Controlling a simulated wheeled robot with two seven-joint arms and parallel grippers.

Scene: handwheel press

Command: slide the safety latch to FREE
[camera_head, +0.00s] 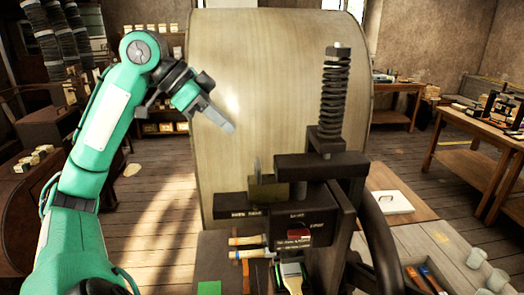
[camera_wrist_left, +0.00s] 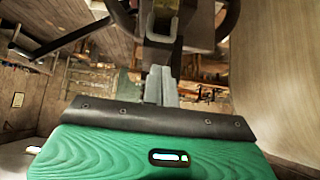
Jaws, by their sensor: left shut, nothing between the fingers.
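The dark press (camera_head: 320,190) stands in the middle of the head view, with a coil spring on a post at its top. A brass-coloured block (camera_head: 268,188) with a thin upright tab sits on its ledge and looks like the safety latch. Small label plates lie below it, too small to read surely. My left gripper (camera_head: 229,125) is shut and empty, above and left of the block and apart from it. In the left wrist view, my closed fingertips (camera_wrist_left: 160,72) point toward a brass-coloured part (camera_wrist_left: 163,18) on the press. My right gripper is not in view.
A large pale curved panel (camera_head: 280,90) stands behind the press. A dark handwheel (camera_head: 381,240) is at the press's right side. A bench with a white box (camera_head: 393,202) and grey cups (camera_head: 477,258) is at the right.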

